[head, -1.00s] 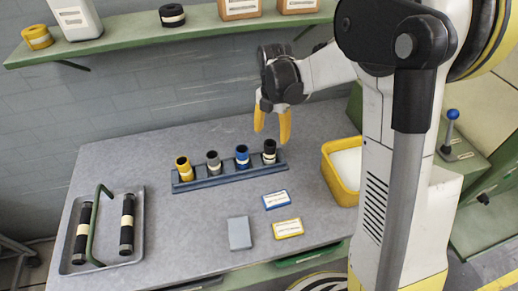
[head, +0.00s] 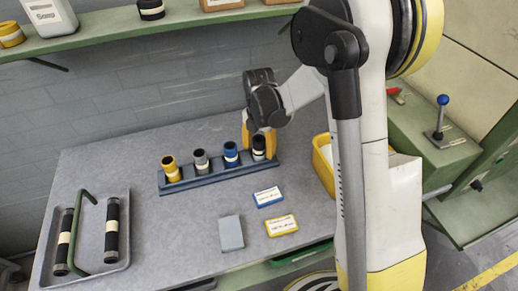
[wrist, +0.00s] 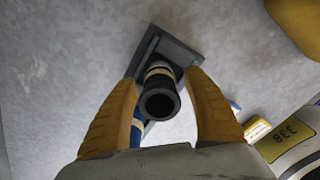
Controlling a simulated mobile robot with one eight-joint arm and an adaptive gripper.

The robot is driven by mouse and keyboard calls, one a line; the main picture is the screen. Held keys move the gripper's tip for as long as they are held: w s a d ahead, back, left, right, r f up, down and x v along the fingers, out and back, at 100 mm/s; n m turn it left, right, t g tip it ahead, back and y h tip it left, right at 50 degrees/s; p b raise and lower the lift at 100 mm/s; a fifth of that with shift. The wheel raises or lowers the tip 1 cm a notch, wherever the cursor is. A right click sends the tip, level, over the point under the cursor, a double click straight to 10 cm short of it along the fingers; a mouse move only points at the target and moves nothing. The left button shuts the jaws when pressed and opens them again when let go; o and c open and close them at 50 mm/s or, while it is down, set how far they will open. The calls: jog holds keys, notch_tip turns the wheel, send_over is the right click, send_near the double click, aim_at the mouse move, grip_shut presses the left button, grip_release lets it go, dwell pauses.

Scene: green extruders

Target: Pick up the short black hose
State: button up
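The short black hose (head: 259,150), with a pale band, stands upright at the right end of the blue-grey rack (head: 205,182). My gripper (head: 258,142) has its yellow fingers down on either side of the hose's top. In the wrist view the hose's open dark end (wrist: 159,102) lies between the two fingers, with a gap visible on both sides. The gripper (wrist: 163,112) is open and holds nothing. The hose's lower part is partly hidden in the rack.
Blue (head: 231,154), grey (head: 202,161) and yellow (head: 170,168) hoses stand left in the same rack. A tray (head: 128,215) with two longer black hoses is at left. A yellow bin (head: 322,165) is at right. Small boxes lie in front. A shelf (head: 105,38) hangs above.

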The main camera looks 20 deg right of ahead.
jog(key=c, duration=1)
grip_shut()
jog(key=shift+r, duration=0.1)
